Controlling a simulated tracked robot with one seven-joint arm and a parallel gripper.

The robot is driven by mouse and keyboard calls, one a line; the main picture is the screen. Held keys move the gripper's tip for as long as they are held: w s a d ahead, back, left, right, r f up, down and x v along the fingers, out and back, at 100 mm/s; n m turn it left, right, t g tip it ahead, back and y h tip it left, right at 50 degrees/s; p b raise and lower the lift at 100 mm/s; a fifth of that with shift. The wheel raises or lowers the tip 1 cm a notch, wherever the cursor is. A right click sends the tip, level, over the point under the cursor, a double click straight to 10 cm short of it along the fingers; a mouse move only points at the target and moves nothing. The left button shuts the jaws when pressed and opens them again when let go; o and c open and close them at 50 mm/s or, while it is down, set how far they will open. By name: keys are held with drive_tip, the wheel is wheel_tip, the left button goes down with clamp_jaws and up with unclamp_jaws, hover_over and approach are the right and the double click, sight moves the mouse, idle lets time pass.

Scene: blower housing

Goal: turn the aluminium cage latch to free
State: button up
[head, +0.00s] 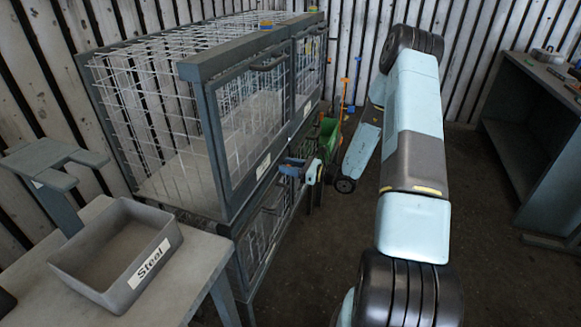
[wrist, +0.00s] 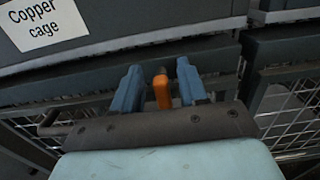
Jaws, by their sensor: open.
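My gripper (wrist: 160,82) is open, with one blue finger on each side of an orange latch tab (wrist: 162,92). I cannot tell whether either finger touches it. The tab stands upright in the wrist view, in front of a dark rail below the "Copper cage" label (wrist: 42,22). No aluminium label is readable, so I cannot tell which cage the tab belongs to. In the head view my gripper (head: 297,168) is at the front of the stacked mesh cages (head: 205,130), near the joint between upper and lower cage. The tab is not clear there.
A dark workbench (head: 535,130) stands at the right. Floor between cages and workbench is partly open.

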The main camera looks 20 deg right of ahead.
drive_tip(key=shift+w+a, duration=0.1)
drive_tip(key=shift+c, duration=0.2)
clamp_jaws()
drive_tip(key=shift+d, duration=0.2)
drive_tip(key=shift+a, duration=0.15)
